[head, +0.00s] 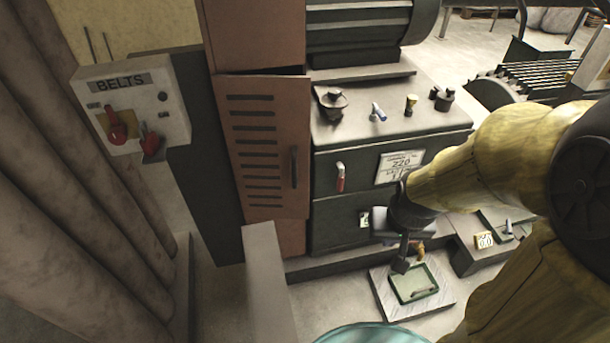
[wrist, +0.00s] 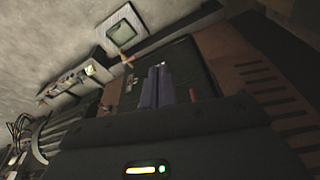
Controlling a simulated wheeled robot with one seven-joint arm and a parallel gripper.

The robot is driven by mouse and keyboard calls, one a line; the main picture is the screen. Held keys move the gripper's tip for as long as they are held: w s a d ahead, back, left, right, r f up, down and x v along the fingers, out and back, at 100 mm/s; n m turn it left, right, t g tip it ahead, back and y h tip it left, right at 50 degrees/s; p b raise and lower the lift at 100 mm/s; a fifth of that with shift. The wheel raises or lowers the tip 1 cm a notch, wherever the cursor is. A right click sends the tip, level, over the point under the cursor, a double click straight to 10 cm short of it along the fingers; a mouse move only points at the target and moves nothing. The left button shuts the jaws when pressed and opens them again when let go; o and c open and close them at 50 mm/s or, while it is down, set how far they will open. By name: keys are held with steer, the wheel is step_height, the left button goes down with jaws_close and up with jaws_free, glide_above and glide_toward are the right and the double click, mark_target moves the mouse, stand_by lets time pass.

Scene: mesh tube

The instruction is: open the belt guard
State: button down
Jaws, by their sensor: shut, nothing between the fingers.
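The belt guard (head: 268,150) is a reddish-brown slotted door on the tall housing, with a dark vertical handle (head: 294,167) near its right edge. A dark gap shows along its top right, so it seems slightly ajar. Its slotted brown panel also shows at the right of the wrist view (wrist: 262,80). My gripper (head: 401,264) is right of the guard, in front of the dark cabinet, pointing down, apart from the handle. Its fingers (wrist: 157,84) look together and empty in the wrist view.
A "BELTS" switch box (head: 131,105) with red levers stands left of the guard. The dark cabinet (head: 345,215) has a red handle (head: 340,178) and small items on top. A grey post (head: 268,280) rises before the guard. A green tray (head: 414,284) lies on the floor.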

steer(key=w+f+m+t+y+p, duration=0.1)
steer(key=w+t, duration=0.2)
steer(key=w, duration=0.7)
steer(key=w+f+t+y+p, duration=0.1)
steer(key=w+f+t+p, duration=0.1)
steer(key=w, duration=0.9)
steer(key=m+g+y+p, duration=0.2)
steer(key=m+y+p, duration=0.1)
steer(key=y, duration=1.2)
glide_toward(308, 175)
step_height(308, 175, up, 3)
steer(key=s, duration=0.3)
steer(key=shift+w+f, duration=0.15)
steer(key=shift+f, duration=0.1)
steer(key=shift+a, duration=0.1)
steer(key=p+x, duration=0.1)
steer(key=x, duration=0.8)
steer(key=shift+w+a, duration=0.3)
